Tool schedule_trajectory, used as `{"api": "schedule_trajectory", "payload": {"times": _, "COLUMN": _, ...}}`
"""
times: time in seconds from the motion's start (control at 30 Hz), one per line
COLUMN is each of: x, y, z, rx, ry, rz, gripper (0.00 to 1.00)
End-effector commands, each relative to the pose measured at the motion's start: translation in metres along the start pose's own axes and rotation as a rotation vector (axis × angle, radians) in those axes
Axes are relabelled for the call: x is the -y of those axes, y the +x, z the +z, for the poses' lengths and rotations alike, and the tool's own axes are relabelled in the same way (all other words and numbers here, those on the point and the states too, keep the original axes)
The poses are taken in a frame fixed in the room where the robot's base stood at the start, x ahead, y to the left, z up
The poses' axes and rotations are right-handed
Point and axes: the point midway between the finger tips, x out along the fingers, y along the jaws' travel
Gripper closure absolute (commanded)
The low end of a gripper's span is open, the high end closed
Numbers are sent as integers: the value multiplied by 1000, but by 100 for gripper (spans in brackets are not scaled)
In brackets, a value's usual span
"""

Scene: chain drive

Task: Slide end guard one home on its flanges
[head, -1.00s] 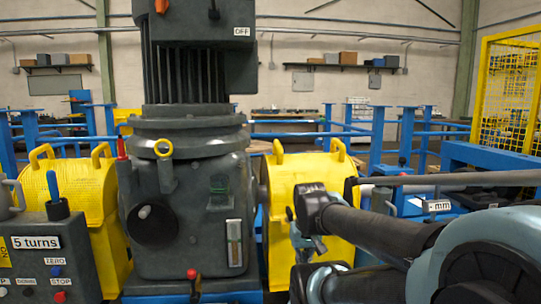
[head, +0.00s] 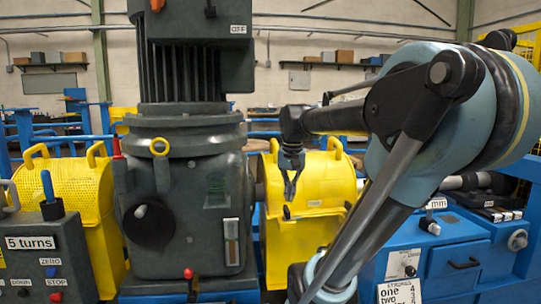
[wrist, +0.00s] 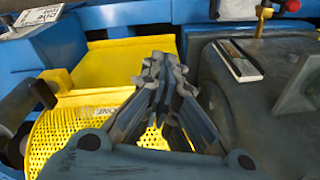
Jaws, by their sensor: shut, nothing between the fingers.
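Two yellow end guards with loop handles stand either side of the dark gearbox, the left guard (head: 75,190) and the right guard (head: 325,205). My gripper (head: 289,199) hangs pointing down in front of the right guard in the head view, fingers together and empty. In the wrist view my gripper (wrist: 160,62) is over a yellow guard (wrist: 75,135) with a perforated cover and a partly hidden label. The guard's flanges are not clearly visible, so its seating cannot be told.
The gearbox (head: 185,215) with its motor stands close left of my gripper; its sight glass (wrist: 238,60) shows in the wrist view. A control box (head: 40,255) is at the lower left. A blue cabinet (head: 450,260) fills the lower right.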

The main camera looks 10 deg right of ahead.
Motion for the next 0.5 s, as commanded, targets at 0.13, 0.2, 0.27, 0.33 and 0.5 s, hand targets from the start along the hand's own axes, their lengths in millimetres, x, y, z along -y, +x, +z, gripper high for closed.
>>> {"api": "schedule_trajectory", "payload": {"times": 0.13, "x": 20, "y": -41, "z": -48, "rx": 21, "ry": 97, "rz": 8, "gripper": 100}}
{"api": "schedule_trajectory", "payload": {"times": 0.2, "x": 29, "y": -58, "z": -69, "rx": 30, "ry": 144, "rz": 12, "gripper": 100}}
{"api": "schedule_trajectory", "payload": {"times": 0.27, "x": 37, "y": -71, "z": -87, "rx": 38, "ry": 185, "rz": 16, "gripper": 100}}
{"api": "schedule_trajectory", "payload": {"times": 0.33, "x": 46, "y": -86, "z": -108, "rx": 48, "ry": 232, "rz": 22, "gripper": 100}}
{"api": "schedule_trajectory", "payload": {"times": 0.5, "x": 70, "y": -117, "z": -158, "rx": 69, "ry": 345, "rz": 37, "gripper": 100}}
